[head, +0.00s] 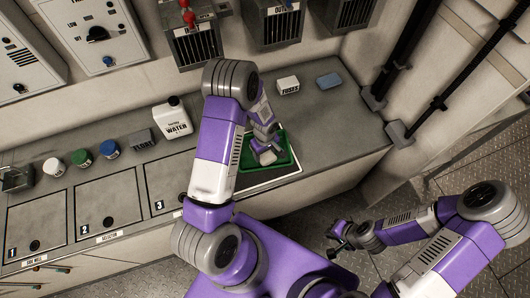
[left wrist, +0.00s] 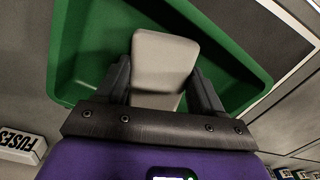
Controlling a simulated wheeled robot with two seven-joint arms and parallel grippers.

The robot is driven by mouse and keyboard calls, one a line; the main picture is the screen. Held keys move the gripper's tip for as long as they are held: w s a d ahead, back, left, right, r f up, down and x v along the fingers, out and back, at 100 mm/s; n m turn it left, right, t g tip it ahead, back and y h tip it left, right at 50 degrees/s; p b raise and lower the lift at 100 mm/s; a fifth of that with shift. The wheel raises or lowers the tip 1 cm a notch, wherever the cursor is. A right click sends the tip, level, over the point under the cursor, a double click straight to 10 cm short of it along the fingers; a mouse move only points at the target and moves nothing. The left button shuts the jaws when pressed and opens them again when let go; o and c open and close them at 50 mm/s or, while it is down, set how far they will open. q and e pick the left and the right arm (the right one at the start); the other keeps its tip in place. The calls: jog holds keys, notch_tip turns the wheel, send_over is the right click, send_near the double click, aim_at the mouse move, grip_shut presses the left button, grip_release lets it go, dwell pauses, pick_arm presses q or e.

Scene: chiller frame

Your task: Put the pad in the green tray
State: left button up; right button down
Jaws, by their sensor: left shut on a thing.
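The green tray (head: 287,146) sits on the counter at the front right, partly hidden by my left arm. My left gripper (head: 264,144) reaches down over it. It is shut on a pale grey pad (left wrist: 164,62), which sits between the two fingers in the left wrist view. The green tray (left wrist: 85,45) lies behind and around the pad there. In the head view the pad (head: 267,158) shows within the tray's outline; whether it touches the floor of the tray I cannot tell. My right gripper (head: 337,240) is empty and looks open, low over the floor at the right.
A white fuses box (head: 288,85) and a flat blue-grey block (head: 329,80) lie behind the tray. A white water jug (head: 173,122), a grey labelled box (head: 142,139) and several capped jars stand to the left. Dark pipes (head: 410,60) rise at the right.

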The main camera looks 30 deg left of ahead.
pick_arm(q)
jog(key=shift+f, duration=0.2)
jog(key=o, duration=1)
jog(key=shift+r, duration=0.15)
